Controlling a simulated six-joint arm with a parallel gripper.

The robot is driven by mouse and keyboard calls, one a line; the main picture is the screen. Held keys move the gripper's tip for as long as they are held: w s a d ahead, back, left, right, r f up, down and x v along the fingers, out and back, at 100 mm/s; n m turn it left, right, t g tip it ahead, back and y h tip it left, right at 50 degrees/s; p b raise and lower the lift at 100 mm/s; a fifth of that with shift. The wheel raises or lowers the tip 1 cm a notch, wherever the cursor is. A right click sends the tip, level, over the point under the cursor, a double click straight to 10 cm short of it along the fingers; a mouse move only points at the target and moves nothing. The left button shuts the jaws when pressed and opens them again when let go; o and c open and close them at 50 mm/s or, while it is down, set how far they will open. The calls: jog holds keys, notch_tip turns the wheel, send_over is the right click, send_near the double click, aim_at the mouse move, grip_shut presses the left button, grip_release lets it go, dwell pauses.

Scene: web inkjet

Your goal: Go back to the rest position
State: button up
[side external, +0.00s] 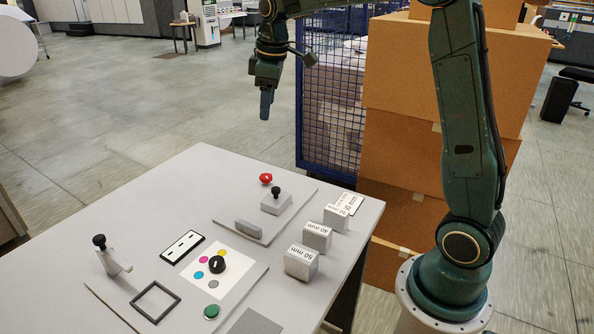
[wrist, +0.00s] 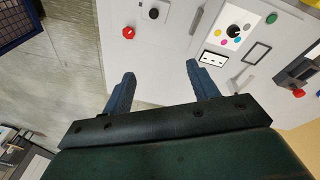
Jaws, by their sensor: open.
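My gripper (side external: 266,104) hangs in the air above the far edge of the grey table (side external: 170,180), fingers pointing down. In the wrist view its two blue fingers (wrist: 158,85) are spread apart with nothing between them. It touches nothing on the table. The table carries a red button (side external: 266,179), a black-knobbed block (side external: 276,200), a white card with coloured dots and a black dial (side external: 217,265), and a green button (side external: 211,312). They lie below and in front of my gripper.
Several labelled grey blocks, one marked 50 mm (side external: 301,263), stand along the table's right side. A black square frame (side external: 155,301) and a black-knobbed lever (side external: 112,258) are at the left. A blue mesh cage (side external: 330,110) and stacked cardboard boxes (side external: 400,90) stand behind the table.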

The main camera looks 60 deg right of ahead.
jog(key=s+a+r+m+t, duration=0.1)
jog(key=s+a+r, duration=0.1)
jog(key=s+a, duration=0.35)
jog(key=s+a+r+m+t, duration=0.1)
jog(key=s+a+r+m, duration=0.1)
jog(key=s, duration=0.7)
jog(key=s+a+f+m, duration=0.1)
jog(key=s+f, duration=0.1)
jog(key=s, duration=0.4)
jog(key=s+a+f+m+t, duration=0.1)
jog(key=s+a+f, duration=0.1)
jog(key=s, duration=0.5)
jog(key=shift+s+a+f+y, duration=0.25)
jog(key=shift+a+f+y, duration=0.05)
jog(key=shift+f, duration=0.15)
